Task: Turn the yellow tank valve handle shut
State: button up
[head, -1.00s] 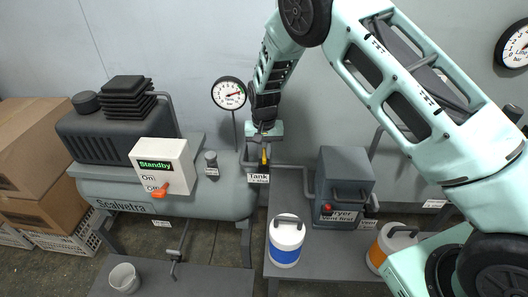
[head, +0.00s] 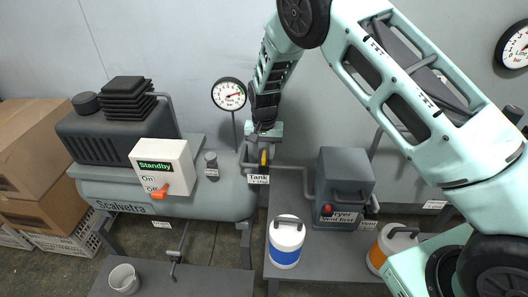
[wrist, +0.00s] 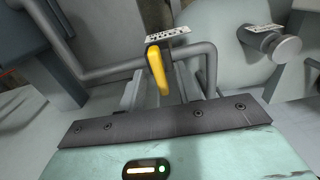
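The yellow tank valve handle (head: 264,157) sits just above the "Tank" label plate (head: 259,179), at the right end of the grey compressor tank. In the wrist view the yellow handle (wrist: 157,69) is upright with a slight tilt, below the edge of its label (wrist: 168,34). My gripper (head: 263,146) is right at the valve in the head view. In the wrist view my gripper (wrist: 160,88) has its grey fingers apart, one on each side of the handle's lower end. I cannot tell whether either finger touches it.
Grey pipes (wrist: 108,73) run close beside the handle. A control box (head: 163,167) reads "Standby" and has an orange knob. A gauge (head: 229,94) stands behind the valve. The dryer (head: 343,188) and a white-blue canister (head: 286,241) stand to the right and in front.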

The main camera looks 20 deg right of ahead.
aim_at(264, 154)
jog(key=shift+r, duration=0.1)
notch_tip(264, 154, up, 17)
jog(key=b, duration=0.2)
dwell(0.4)
jog(key=shift+s+r, duration=0.1)
